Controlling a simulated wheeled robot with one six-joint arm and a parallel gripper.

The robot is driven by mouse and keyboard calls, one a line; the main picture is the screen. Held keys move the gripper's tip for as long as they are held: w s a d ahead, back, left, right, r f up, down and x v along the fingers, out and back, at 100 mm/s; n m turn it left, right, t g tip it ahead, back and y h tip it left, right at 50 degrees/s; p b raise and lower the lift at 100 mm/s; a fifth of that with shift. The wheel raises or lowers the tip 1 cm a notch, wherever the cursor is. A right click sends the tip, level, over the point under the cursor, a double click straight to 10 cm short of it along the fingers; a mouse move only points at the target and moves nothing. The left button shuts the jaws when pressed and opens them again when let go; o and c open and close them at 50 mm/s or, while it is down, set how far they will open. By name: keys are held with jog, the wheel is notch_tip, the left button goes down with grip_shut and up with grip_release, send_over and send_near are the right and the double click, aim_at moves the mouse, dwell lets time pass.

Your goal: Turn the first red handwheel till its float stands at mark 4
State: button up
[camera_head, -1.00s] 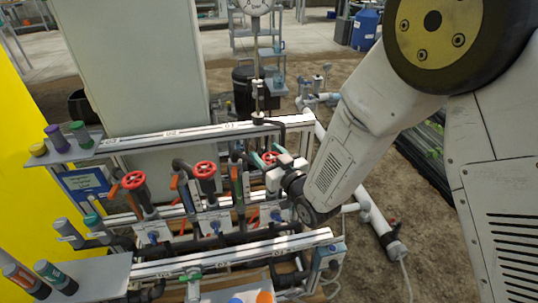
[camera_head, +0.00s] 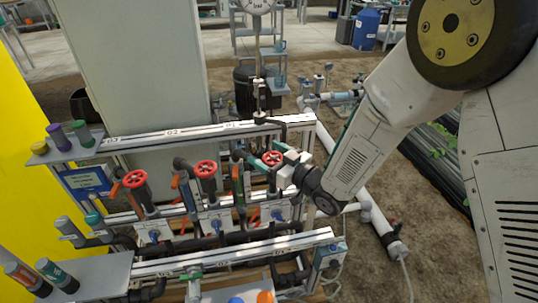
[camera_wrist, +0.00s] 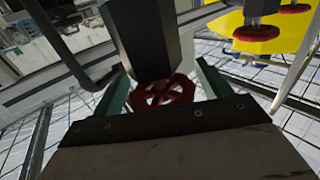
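Three red handwheels stand in a row on the skid in the head view: a left one (camera_head: 134,179), a middle one (camera_head: 205,169) and a right one (camera_head: 272,158) below the rail mark 01. My gripper (camera_head: 268,159) is at the right handwheel. In the wrist view this red wheel (camera_wrist: 163,92) shows between my two green fingers, one on each side, with the gripper (camera_wrist: 165,88) open. I cannot tell whether a finger touches the rim. The wheel is partly hidden by a dark body in the wrist view. The float and its marks are too small to read.
A numbered white rail (camera_head: 190,133) runs behind the wheels and a second rail (camera_head: 235,253) in front. A shelf with bottles (camera_head: 66,153) is at the left. A white pipe (camera_head: 376,222) lies on the floor at the right. A round gauge (camera_head: 257,4) stands at the back.

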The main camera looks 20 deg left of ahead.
jog(key=v, duration=0.7)
jog(key=shift+s+d, duration=0.15)
jog(key=shift+d, duration=0.2)
dwell(1.8)
